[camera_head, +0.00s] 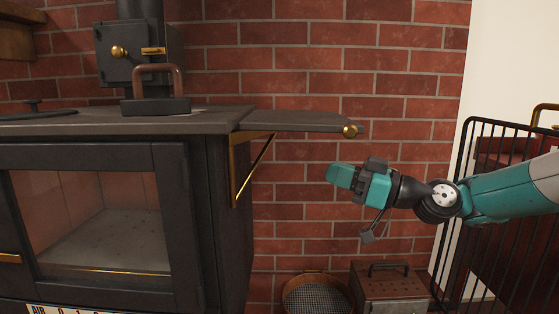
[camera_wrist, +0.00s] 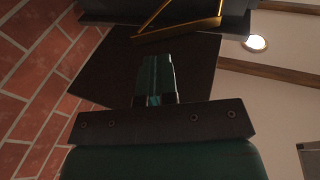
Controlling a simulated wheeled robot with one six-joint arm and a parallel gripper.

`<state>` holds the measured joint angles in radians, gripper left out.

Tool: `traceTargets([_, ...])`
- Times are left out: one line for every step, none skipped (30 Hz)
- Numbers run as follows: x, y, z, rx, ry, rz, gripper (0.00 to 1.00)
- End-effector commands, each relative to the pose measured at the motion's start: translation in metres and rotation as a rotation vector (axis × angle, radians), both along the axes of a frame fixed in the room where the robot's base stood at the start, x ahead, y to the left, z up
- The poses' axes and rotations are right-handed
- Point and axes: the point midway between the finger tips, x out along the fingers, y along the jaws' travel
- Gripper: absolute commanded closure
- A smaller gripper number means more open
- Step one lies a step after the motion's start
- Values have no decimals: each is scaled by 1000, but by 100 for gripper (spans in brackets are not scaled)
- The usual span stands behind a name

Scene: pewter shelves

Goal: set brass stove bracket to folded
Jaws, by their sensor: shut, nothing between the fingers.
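The brass stove bracket (camera_head: 236,173) is on the right side of the dark stove (camera_head: 205,170). Its diagonal strut rises outward to the underside of a dark side shelf (camera_head: 295,122), which stands out level from the stove top. A round brass knob (camera_head: 349,131) is at the shelf's outer end. The bracket also shows at the top of the wrist view (camera_wrist: 180,30). My gripper (camera_head: 332,173) is shut and empty, below and right of the shelf, apart from the bracket. In the wrist view its shut fingers (camera_wrist: 155,75) point toward the shelf's underside and bracket.
A black iron with a copper handle (camera_head: 157,88) stands on the stove top. A black wire guard (camera_head: 480,180) is at the right, by my arm. A sieve (camera_head: 317,294) and a lidded metal box (camera_head: 389,286) are below. The brick wall (camera_head: 330,70) is behind.

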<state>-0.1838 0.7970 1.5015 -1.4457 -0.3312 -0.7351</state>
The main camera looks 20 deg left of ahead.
Motion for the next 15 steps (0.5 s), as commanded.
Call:
traceTargets([0, 8, 9, -1, 1, 4, 100])
traceTargets([0, 13, 10, -2, 3, 4, 100])
traceTargets([1, 21, 9, -2, 0, 5, 100])
traceTargets([1, 28, 7, -2, -1, 7, 100])
traceTargets([2, 34, 8, -2, -3, 7, 100])
traceTargets([3, 43, 9, -2, -2, 7, 100])
traceTargets([4, 49, 9, -2, -2, 6, 100])
traceTargets([5, 56, 10, -2, -2, 5, 100])
traceTargets([6, 64, 12, -2, -2, 5, 100])
traceTargets([7, 70, 13, -2, -1, 4, 100])
traceTargets([8, 76, 14, -3, -1, 5, 100])
traceTargets([9, 84, 15, -4, 0, 4, 100])
traceTargets([10, 89, 16, -3, -1, 4, 100])
traceTargets([10, 94, 16, -3, 1, 3, 100])
traceTargets([12, 100, 18, -3, -1, 3, 100])
